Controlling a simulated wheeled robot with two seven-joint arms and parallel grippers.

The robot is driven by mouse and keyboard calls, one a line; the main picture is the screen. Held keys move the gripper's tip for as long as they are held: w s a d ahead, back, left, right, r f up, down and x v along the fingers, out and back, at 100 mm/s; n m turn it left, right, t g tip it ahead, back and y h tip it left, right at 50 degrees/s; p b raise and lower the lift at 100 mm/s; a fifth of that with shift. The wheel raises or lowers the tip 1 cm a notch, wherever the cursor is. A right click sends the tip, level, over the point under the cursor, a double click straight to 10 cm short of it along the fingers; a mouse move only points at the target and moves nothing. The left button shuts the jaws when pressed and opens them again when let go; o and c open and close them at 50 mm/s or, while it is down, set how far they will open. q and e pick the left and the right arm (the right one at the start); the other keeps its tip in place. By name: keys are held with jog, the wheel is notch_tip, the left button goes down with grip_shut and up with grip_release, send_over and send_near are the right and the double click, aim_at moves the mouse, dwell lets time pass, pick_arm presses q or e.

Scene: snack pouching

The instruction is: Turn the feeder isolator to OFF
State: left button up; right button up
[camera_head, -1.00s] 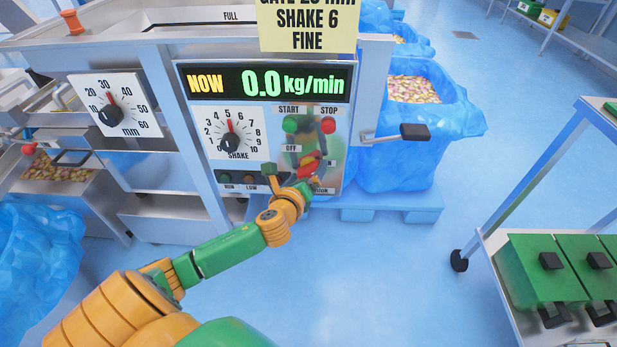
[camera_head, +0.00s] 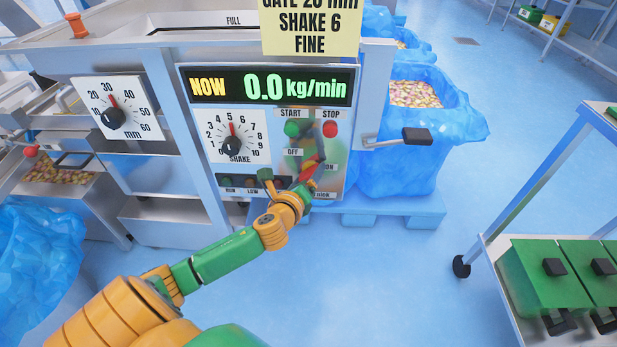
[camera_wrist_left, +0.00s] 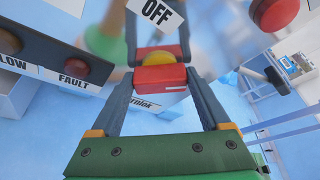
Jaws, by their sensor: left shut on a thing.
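The feeder isolator is on the lower right of the grey control panel (camera_head: 345,180), with a red handle (camera_head: 308,168) between an OFF label (camera_head: 293,152) and an ON label (camera_head: 329,167). My left gripper (camera_head: 304,182) is at the isolator and partly hides it. In the left wrist view, the red handle (camera_wrist_left: 160,78) sits between the two dark fingers of my left gripper (camera_wrist_left: 160,88), shut on it. A bit of yellow shows behind the handle, and the OFF label (camera_wrist_left: 157,12) is just above. My right gripper is not in view.
The green START button (camera_head: 292,129) and red STOP button (camera_head: 330,129) are above the isolator. The SHAKE dial (camera_head: 232,146) is to its left. A black-ended lever (camera_head: 416,136) sticks out at the right. The display reads 0.0 kg/min.

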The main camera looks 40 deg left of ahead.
pick_arm(q)
jog(key=shift+s+f+n+t+h+b, duration=0.1)
jog(key=shift+f+n+t+h+b, duration=0.25)
jog(key=shift+n+t+b, duration=0.45)
jog(key=shift+a+f+n+b, duration=0.1)
jog(key=shift+n+b, duration=0.3)
jog(key=shift+n, duration=0.5)
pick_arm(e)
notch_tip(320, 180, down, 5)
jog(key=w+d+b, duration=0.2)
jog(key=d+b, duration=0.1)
pick_arm(q)
jog(key=shift+f+n+t+y+b, duration=0.15)
jog(key=shift+n+t+b, duration=0.7)
jog(key=shift+n, duration=1.1)
jog(key=shift+n+t+y+b, duration=0.45)
jog(key=shift+n+b, duration=0.6)
jog(key=shift+n, duration=0.95)
jog(key=shift+f+n+t+y+b, duration=0.1)
jog(key=shift+n+t+b, duration=0.8)
jog(key=shift+n, duration=1.05)
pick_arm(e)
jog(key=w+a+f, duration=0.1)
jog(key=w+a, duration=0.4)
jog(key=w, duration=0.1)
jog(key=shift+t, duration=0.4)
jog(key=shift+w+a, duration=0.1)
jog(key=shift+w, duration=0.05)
